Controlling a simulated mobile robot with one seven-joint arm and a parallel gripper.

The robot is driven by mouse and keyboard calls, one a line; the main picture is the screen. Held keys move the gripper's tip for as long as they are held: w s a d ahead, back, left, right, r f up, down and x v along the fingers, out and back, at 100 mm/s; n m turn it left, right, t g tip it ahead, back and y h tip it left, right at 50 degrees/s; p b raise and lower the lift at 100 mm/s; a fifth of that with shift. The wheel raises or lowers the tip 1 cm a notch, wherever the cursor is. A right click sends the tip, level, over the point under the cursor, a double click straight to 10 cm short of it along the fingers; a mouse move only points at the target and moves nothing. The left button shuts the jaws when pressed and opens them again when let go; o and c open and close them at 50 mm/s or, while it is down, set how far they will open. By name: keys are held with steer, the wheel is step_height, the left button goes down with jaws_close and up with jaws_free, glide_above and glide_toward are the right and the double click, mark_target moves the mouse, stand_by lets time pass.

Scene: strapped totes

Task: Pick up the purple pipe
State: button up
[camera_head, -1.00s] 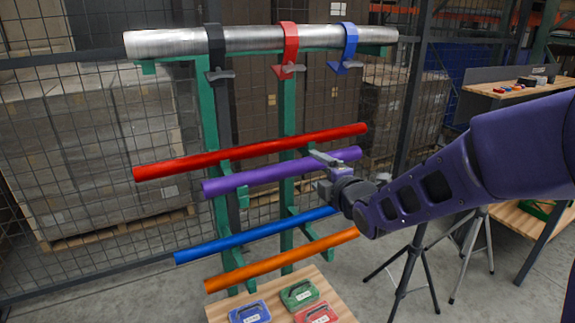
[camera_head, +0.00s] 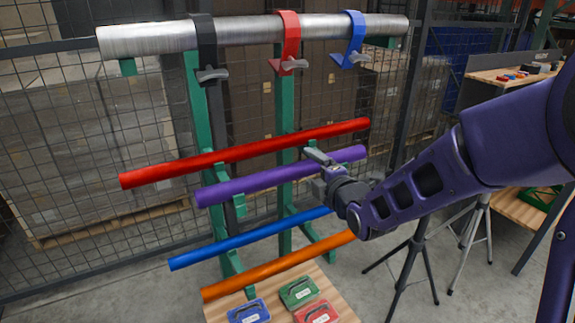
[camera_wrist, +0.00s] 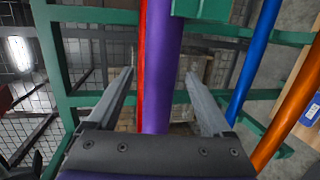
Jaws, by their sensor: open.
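The purple pipe (camera_head: 250,184) lies on the green rack's arms, below the red pipe and above the blue one. My gripper (camera_head: 318,163) is at the pipe's right part in the head view. In the wrist view my gripper (camera_wrist: 160,85) is open, and the purple pipe (camera_wrist: 162,75) runs lengthwise between its two fingers. The red pipe (camera_wrist: 142,65) also shows there, close along the purple pipe's left side and inside the left finger. I cannot tell from the pictures whether the fingers touch the purple pipe.
The green rack (camera_head: 203,110) also holds the red pipe (camera_head: 240,152), blue pipe (camera_head: 245,238) and orange pipe (camera_head: 275,267). A large metal pipe (camera_head: 250,30) with straps lies on top. Small cases (camera_head: 299,291) sit on a wooden table below. Tripods stand at the right.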

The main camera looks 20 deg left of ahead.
steer(key=shift+w+a, duration=0.1)
jaws_close()
stand_by(0.5)
